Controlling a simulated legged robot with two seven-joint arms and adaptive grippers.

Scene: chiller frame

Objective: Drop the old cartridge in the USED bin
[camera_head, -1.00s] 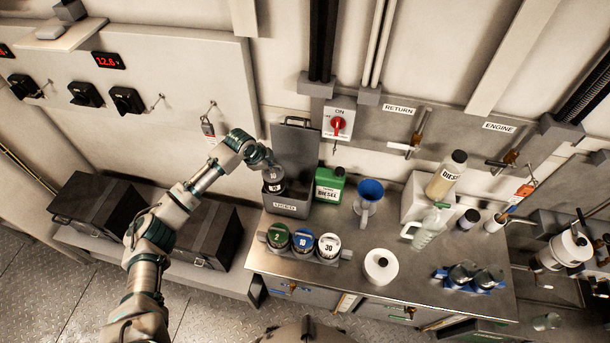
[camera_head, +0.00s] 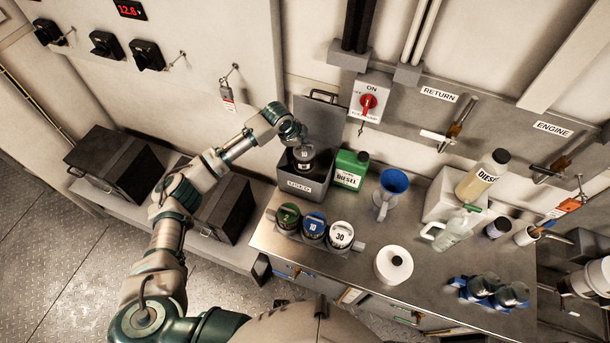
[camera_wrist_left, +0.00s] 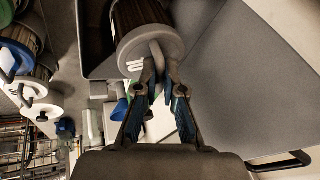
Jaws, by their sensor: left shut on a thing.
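My left gripper (camera_head: 302,139) is shut on the ring handle of a dark cartridge (camera_head: 303,160) with a pale cap marked 10. The cartridge hangs roughly upright at the open mouth of a grey bin (camera_head: 317,192). The bin's front label is too blurred to read, and its lid (camera_head: 322,115) stands up behind. I cannot tell how far the cartridge reaches inside. In the left wrist view, the fingers (camera_wrist_left: 160,85) pinch the ring of the cartridge (camera_wrist_left: 148,40), which is partly within the bin's walls. My right gripper is not in view.
A green diesel can (camera_head: 350,170) stands close to the bin's right. A rack holds green, blue and white-capped cartridges (camera_head: 313,229) in front. A blue funnel (camera_head: 393,182), white roll (camera_head: 393,265) and clear jug (camera_head: 452,232) are further right. Black cases (camera_head: 112,162) stand at left.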

